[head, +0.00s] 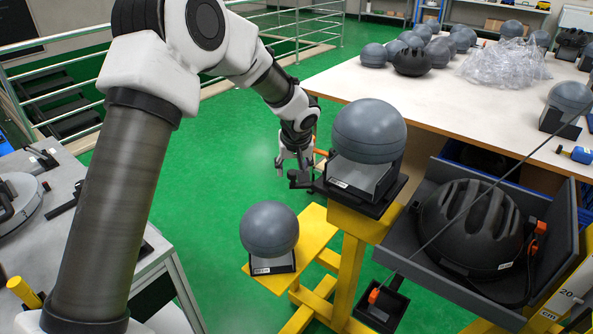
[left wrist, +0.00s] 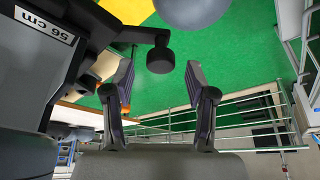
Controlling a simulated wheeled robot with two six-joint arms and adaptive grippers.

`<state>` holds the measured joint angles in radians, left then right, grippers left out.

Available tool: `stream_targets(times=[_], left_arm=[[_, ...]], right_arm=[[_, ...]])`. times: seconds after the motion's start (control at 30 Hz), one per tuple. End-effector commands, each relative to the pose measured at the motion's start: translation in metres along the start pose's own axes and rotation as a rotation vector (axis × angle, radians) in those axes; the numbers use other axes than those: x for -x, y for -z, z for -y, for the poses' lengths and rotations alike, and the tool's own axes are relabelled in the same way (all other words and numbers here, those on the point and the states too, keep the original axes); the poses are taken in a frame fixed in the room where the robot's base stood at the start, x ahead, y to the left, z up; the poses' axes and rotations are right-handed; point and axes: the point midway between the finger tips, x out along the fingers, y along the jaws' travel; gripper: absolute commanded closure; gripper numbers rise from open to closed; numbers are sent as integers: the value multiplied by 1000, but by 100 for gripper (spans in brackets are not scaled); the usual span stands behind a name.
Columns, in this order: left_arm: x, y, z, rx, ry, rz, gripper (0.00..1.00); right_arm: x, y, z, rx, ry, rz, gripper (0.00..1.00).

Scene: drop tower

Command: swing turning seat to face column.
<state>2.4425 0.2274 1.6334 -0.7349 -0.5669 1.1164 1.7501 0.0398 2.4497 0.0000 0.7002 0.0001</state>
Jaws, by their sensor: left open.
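A dark seat (head: 375,203) that looks like the turning seat sits on top of a yellow stand (head: 350,250). It carries a grey ball-shaped headform (head: 369,128) and a small white label. In the left wrist view, the seat's side (left wrist: 60,50) reads "56 cm". A dark arm sticks out from it and ends in a round black knob (left wrist: 160,58). My left gripper (head: 294,165) is at the seat's left side. In the left wrist view, its open fingers (left wrist: 159,75) are spread either side of the knob, with gaps visible. My right gripper is out of view.
A second grey headform (head: 269,229) stands on a lower yellow shelf (head: 312,232). Right of the seat, a dark tray (head: 440,277) holds a black helmet (head: 472,227), with a "20 cm" scale (head: 571,298) beside it. A cluttered table (head: 400,88) lies behind. Green floor is clear at left.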

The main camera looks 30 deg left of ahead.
Motion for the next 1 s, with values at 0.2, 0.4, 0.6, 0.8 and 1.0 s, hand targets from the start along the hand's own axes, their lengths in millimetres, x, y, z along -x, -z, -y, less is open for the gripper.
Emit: stream_targets(times=[0.2, 0.4, 0.6, 0.8, 1.0], left_arm=[[-16, 0, 0, -2, -1, 0, 44], [-16, 0, 0, -2, -1, 0, 58], [-16, -1, 0, -2, -1, 0, 100], [-16, -1, -1, -1, 0, 1, 100], [-16, -2, -5, 13, 5, 1, 100]], right_arm=[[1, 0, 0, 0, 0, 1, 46], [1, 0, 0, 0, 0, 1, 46], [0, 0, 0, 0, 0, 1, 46], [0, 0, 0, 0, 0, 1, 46], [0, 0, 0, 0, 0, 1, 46]])
